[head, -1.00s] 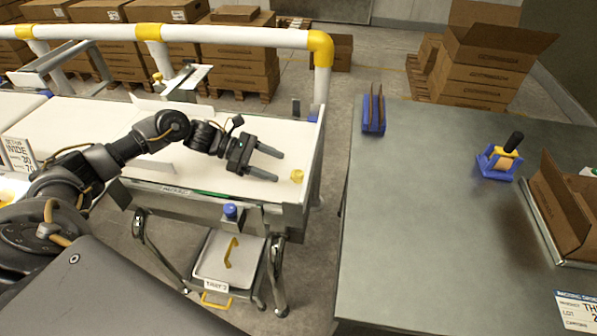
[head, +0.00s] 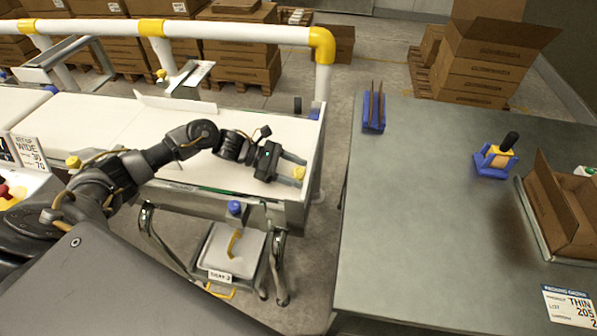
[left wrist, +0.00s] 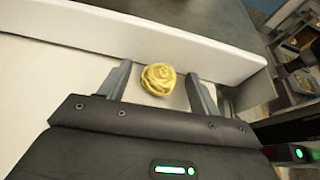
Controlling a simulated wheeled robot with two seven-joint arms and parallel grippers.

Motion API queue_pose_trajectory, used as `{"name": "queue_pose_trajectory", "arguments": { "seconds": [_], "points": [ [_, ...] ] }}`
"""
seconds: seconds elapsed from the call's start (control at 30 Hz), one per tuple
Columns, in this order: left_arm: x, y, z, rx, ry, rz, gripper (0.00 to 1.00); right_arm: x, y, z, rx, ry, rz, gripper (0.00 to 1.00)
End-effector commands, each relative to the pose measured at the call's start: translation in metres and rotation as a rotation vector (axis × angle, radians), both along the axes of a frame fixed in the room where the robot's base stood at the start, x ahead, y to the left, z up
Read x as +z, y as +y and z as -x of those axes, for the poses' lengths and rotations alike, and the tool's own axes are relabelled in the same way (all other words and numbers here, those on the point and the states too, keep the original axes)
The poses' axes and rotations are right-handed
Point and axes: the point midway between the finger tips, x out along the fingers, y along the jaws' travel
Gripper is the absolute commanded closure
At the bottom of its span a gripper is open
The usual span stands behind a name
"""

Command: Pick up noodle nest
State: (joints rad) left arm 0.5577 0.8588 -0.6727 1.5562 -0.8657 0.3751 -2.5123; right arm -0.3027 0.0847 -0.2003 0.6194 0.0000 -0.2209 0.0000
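The noodle nest (head: 298,173) is a small yellow coil on the white belt (head: 207,137), near its right end. In the left wrist view the noodle nest (left wrist: 158,79) lies between the two finger tips, with a gap on each side. My left gripper (head: 292,168) is open, its fingers pointing right and reaching to either side of the nest. It also shows in the left wrist view (left wrist: 158,84). My right gripper is not in view.
A low wall edges the belt's end. A blue-capped knob (head: 234,207) sits on the belt's front side.

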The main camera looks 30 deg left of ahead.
Motion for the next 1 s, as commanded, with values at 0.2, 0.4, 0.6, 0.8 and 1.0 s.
{"name": "queue_pose_trajectory", "arguments": {
  "seconds": [0.2, 0.4, 0.6, 0.8, 1.0],
  "points": [
    [0.0, 0.0, 0.0, 0.0, 0.0, 0.0, 0.67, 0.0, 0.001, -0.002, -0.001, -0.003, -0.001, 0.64],
    [0.001, 0.0, 0.0, 0.0, -0.001, 0.001, 0.82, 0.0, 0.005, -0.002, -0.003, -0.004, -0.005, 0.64],
    [0.001, 0.0, 0.0, 0.0, -0.001, 0.001, 0.82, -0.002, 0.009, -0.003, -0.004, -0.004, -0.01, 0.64],
    [0.006, 0.005, 0.001, -0.001, -0.004, -0.001, 0.82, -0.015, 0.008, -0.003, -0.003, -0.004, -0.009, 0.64],
    [0.037, 0.004, 0.001, -0.002, -0.006, -0.001, 0.82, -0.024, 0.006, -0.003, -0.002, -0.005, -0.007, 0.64]
  ]
}}
